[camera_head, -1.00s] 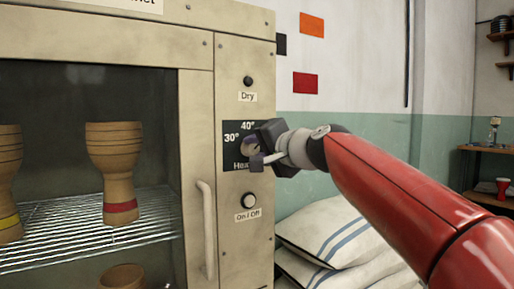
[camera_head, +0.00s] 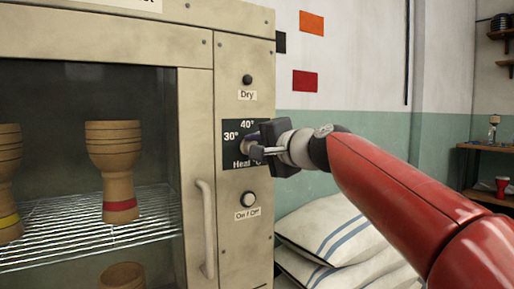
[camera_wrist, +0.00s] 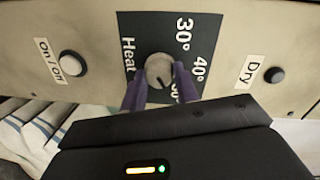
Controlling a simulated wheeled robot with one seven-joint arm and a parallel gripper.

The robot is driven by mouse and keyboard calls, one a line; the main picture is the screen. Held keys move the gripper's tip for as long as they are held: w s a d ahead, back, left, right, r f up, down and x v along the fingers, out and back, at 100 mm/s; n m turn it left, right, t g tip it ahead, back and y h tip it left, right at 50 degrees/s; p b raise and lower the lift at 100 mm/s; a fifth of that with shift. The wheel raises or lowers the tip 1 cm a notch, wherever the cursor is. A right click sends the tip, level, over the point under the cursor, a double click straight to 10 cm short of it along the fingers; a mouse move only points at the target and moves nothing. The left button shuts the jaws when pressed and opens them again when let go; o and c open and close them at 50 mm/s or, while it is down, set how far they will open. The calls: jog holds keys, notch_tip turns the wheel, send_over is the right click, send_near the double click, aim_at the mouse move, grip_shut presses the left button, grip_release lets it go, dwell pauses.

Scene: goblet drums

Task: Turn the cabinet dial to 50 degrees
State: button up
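The cabinet dial (camera_wrist: 159,70) is a round pale knob on a black panel marked 30°, 40° and a partly covered third number. In the wrist view a dark mark sits on the dial's lower side, towards the third number. My gripper (camera_wrist: 160,76) has one purple finger on each side of the dial, very close to its edges. I cannot tell whether the fingers press on it. In the head view my gripper (camera_head: 250,147) reaches the panel from the right and hides part of the dial and the panel's right side.
The Dry button (camera_head: 247,79) is above the panel and the On/Off button (camera_head: 249,199) below it. The vertical door handle (camera_head: 206,229) stands out at the lower left. Drums (camera_head: 114,170) are behind the glass. Striped sacks (camera_head: 325,232) lie right of the cabinet.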

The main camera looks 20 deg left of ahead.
jog(key=o, duration=0.4)
jog(key=shift+o, duration=0.2)
jog(key=b+v, duration=0.2)
jog(key=v, duration=0.5)
jog(key=shift+s+d+b, duration=0.25)
jog(key=shift+b, duration=0.05)
